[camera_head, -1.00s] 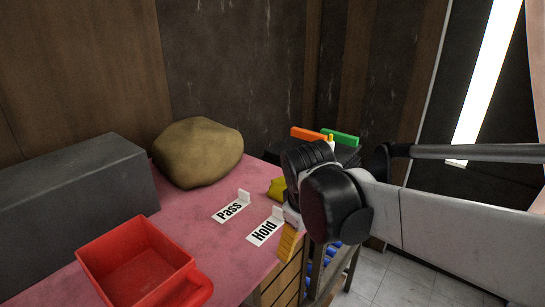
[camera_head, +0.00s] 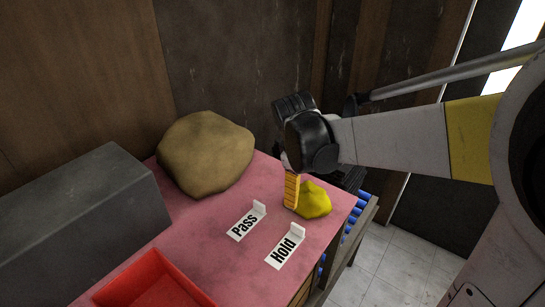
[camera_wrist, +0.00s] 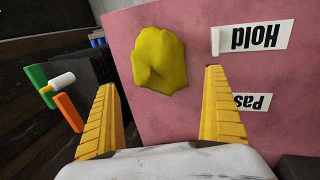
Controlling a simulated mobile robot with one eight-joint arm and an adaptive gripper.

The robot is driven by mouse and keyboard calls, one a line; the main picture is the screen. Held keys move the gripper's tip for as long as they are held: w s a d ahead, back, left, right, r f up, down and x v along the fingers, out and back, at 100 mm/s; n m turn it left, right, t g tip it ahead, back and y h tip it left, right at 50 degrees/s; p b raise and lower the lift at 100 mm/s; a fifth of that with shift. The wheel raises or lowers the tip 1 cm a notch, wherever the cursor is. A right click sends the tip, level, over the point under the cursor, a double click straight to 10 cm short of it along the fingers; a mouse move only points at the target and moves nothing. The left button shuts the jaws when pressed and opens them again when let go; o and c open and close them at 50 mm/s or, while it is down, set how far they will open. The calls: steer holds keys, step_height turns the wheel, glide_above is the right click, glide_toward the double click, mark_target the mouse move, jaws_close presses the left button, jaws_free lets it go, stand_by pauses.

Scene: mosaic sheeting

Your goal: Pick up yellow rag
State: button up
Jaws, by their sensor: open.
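The yellow rag (camera_head: 314,201) lies crumpled on the pink tabletop (camera_head: 197,231), near its right edge. In the wrist view the yellow rag (camera_wrist: 159,59) shows ahead of and between my two yellow fingers, with a small fold in its middle. My gripper (camera_head: 291,190) is beside the rag on its left in the head view, with one yellow finger visible there. My gripper (camera_wrist: 162,88) is open and empty in the wrist view, and the fingers appear apart from the rag.
"Pass" (camera_head: 243,226) and "Hold" (camera_head: 284,249) signs stand near the rag. A brown lumpy sack (camera_head: 205,152), grey block (camera_head: 80,215) and red bin (camera_head: 150,280) occupy the left. Orange (camera_wrist: 68,112) and green (camera_wrist: 36,77) items sit on a dark surface beyond the table edge.

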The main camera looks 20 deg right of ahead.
mark_target(307, 196)
steer(key=p+x, duration=0.1)
steer(key=x, duration=0.7)
steer(key=shift+s+f, duration=0.1)
steer(key=shift+f, duration=0.25)
steer(key=shift+s+r, duration=0.1)
steer(key=shift+s, duration=0.05)
steer(key=c, duration=1.3)
